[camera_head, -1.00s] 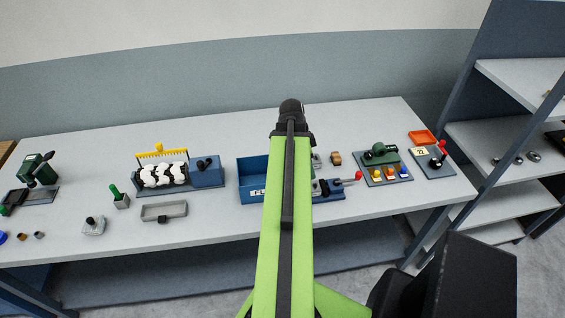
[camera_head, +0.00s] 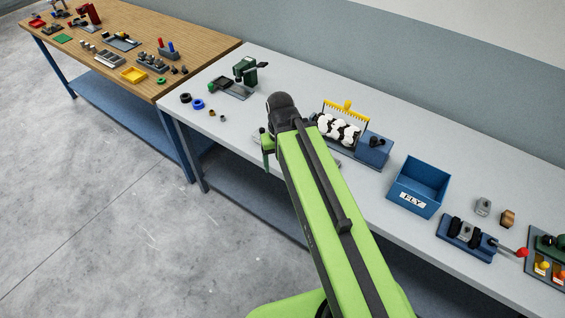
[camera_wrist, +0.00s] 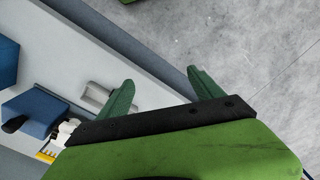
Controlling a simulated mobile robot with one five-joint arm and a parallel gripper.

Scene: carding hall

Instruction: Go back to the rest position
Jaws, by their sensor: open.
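My gripper (camera_wrist: 160,76) is open in the wrist view, with two green fingers spread apart and nothing between them. It is over the bench's front edge, with the grey floor (camera_wrist: 225,35) behind the fingertips. In the head view my green arm reaches forward to the white bench's front edge. A small part of the gripper (camera_head: 267,146) shows there, mostly hidden by the wrist.
The white bench (camera_head: 225,125) holds a blue FLY bin (camera_head: 414,202), a black-and-white roller (camera_head: 338,130) with a yellow comb (camera_head: 346,110), and a green device (camera_head: 245,70). A wooden bench (camera_head: 140,40) stands left. Front floor is clear.

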